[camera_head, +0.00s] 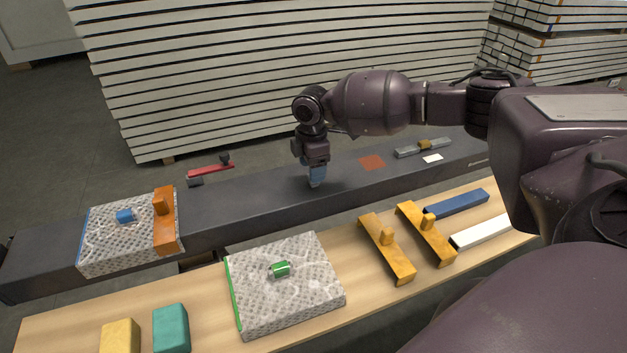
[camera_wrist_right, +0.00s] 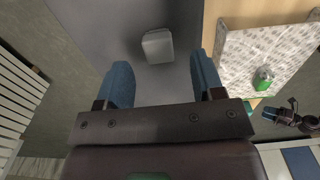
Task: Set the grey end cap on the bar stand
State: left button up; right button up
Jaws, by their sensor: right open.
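The grey end cap appears to be the small grey block (camera_wrist_right: 157,45) on the dark bench in the right wrist view. It lies ahead of and between my right fingers, apart from both. My right gripper (camera_wrist_right: 163,84) is open and empty; in the head view it (camera_head: 315,179) points down, low over the bench, and the cap is not clearly seen there. The bar stand may be the grey bar with a brass-coloured middle (camera_head: 424,147) at the bench's right, but I cannot be sure. What seems to be my left gripper (camera_wrist_right: 285,116) shows small at the right wrist view's right edge.
The nearer wooden bench (camera_head: 205,300) holds a patterned block (camera_head: 300,305), yellow brackets (camera_head: 388,250) and bars. Boards are stacked behind.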

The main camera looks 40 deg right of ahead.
notch_tip(320, 180, down, 4)
jog(key=shift+r, duration=0.1)
jog(key=c, duration=1.1)
